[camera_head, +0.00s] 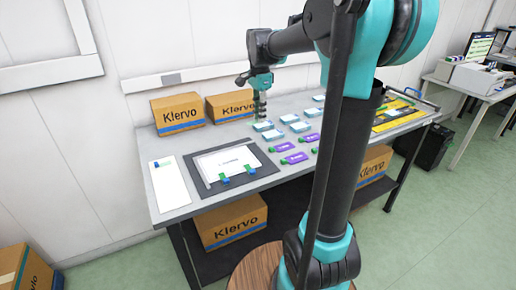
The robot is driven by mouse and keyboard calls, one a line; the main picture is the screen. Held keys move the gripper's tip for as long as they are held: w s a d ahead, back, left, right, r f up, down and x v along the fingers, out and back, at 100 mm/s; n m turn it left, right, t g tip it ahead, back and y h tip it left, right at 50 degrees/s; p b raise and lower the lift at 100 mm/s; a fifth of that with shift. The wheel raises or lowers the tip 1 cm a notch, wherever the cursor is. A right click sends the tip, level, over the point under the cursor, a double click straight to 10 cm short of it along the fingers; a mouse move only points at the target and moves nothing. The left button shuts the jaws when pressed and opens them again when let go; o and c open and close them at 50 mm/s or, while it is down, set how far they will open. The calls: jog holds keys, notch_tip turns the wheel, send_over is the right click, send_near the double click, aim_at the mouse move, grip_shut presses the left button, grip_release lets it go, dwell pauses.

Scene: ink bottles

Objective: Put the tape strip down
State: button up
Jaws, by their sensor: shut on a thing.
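My gripper (259,108) hangs fingers-down over the back of the grey table, right of the two boxes on top. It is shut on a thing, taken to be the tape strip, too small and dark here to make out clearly. A white sheet (226,163) lies on a dark mat (263,163) at the table's front left. Two small green-and-blue pieces (223,181) (250,170) lie along the sheet's front edge. My gripper is behind and to the right of the sheet, apart from it.
Several pale blue-white packs (273,135) and purple-and-green packs (283,147) lie mid-table. Klervo boxes (177,113) (230,106) stand at the back left. A white panel (169,184) lies at the left. My arm hides part of the table's right side.

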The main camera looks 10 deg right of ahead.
aim_at(259, 155)
notch_tip(259, 155, down, 15)
jog(key=shift+r, duration=0.2)
dwell(0.4)
jog(key=o, duration=0.7)
jog(key=shift+f, duration=0.1)
notch_tip(259, 155, up, 12)
jog(key=shift+r, duration=0.15)
jog(key=shift+s, duration=0.1)
